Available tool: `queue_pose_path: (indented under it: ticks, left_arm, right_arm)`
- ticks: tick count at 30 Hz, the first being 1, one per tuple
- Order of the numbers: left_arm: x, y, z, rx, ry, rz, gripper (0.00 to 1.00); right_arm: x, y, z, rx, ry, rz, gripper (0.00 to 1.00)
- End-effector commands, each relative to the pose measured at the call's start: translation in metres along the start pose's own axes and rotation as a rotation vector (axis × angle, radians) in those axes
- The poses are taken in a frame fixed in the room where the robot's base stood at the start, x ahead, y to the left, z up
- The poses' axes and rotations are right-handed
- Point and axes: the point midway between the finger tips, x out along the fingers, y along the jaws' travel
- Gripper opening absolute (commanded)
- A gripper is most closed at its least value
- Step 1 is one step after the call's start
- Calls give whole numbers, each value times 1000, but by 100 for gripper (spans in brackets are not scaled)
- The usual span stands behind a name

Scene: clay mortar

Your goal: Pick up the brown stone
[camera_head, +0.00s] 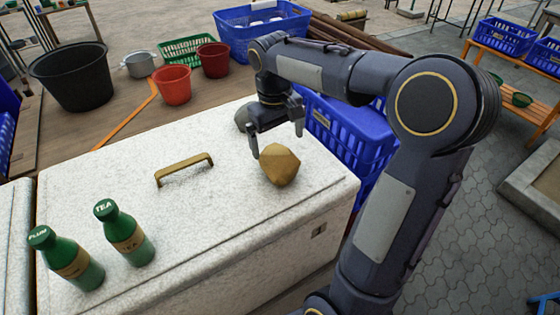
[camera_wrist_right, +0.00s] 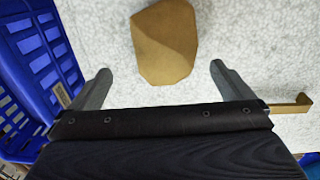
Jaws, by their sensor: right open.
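The brown stone (camera_head: 279,165) lies on the white speckled chest lid, near its right end. It is a faceted, tan-brown lump. In the right wrist view the stone (camera_wrist_right: 164,42) shows at the top centre, ahead of the space between the fingers. My right gripper (camera_head: 277,142) is open just above and behind the stone, with its fingers apart and nothing between them. The open fingers also show in the right wrist view (camera_wrist_right: 160,84). A grey stone (camera_head: 241,118) lies behind the gripper, partly hidden by it. My left gripper is not in view.
A brass handle (camera_head: 184,169) stands on the white lid (camera_head: 215,215). Two green bottles, one (camera_head: 124,233) labelled TEA and another (camera_head: 67,258), stand at the left. A blue crate (camera_head: 345,130) is beside the chest's far right edge. The lid's middle is mostly free.

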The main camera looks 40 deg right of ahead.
Motion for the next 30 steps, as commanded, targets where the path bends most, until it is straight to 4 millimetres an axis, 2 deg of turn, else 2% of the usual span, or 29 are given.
queue_pose_path:
  ticks: [15,24,25,30]
  left_arm:
    - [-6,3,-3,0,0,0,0]
    - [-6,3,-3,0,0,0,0]
    - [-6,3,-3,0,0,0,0]
    - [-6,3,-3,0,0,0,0]
  right_arm:
    - [66,-2,10,1,-3,0,100]
    - [73,-2,10,0,1,0,100]
    - [73,-2,10,0,1,0,99]
    - [73,-2,10,0,1,0,76]
